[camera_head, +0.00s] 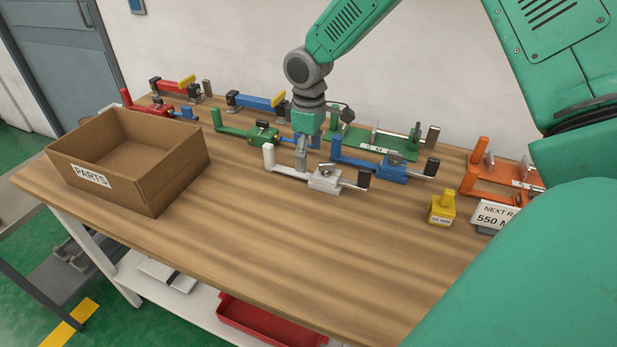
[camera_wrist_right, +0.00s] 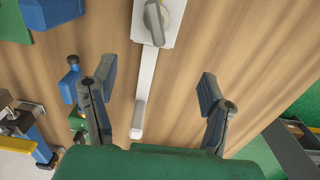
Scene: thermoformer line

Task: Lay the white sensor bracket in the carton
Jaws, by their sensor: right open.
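The white sensor bracket (camera_head: 322,181) lies on the wooden table, a bar with an upright end at its left and a small block with a grey knob near its right. My right gripper (camera_head: 301,158) is over the bar, pointing down. In the right wrist view the white bracket (camera_wrist_right: 147,75) runs between the two spread fingers of my right gripper (camera_wrist_right: 157,77), which hold nothing. The height gap is hard to tell. The carton (camera_head: 178,180), brown, open-topped and labelled PARTS, stands at the table's left end and looks empty. My left gripper is not in view.
An orange bracket (camera_head: 490,187), a yellow block (camera_head: 441,210) and a sign (camera_head: 495,216) stand at the right. The front middle of the table is clear.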

